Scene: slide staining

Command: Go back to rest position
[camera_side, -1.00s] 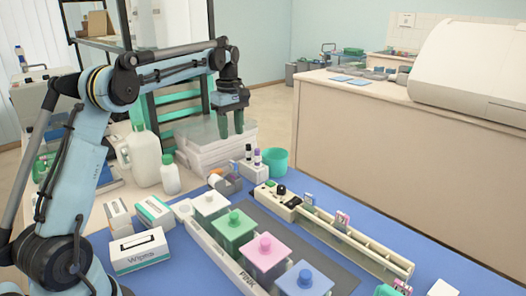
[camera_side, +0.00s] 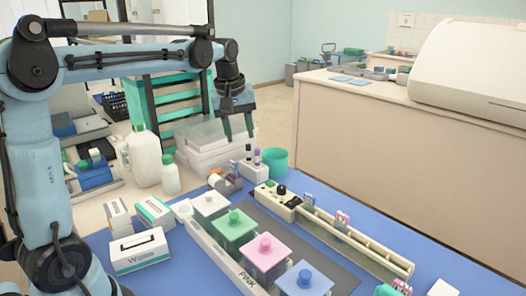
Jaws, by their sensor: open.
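My gripper (camera_side: 238,126) hangs in the air with its two green fingers pointing down and apart. Nothing is between them. In the picture it is in front of the stacked clear boxes (camera_side: 206,150), above and left of the teal cup (camera_side: 275,161). Below it on the blue bench mat (camera_side: 165,258) is a row of staining jars with knobbed lids: white (camera_side: 211,205), green (camera_side: 233,231), pink (camera_side: 265,256) and blue (camera_side: 305,281). A long cream rack (camera_side: 345,240) with slides in it lies right of the jars.
A white jug (camera_side: 144,158) and a small white bottle (camera_side: 170,178) stand at the left, near the boxes. Small cartons, one a white wipes box (camera_side: 140,252), sit at front left. The air above the jars is clear.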

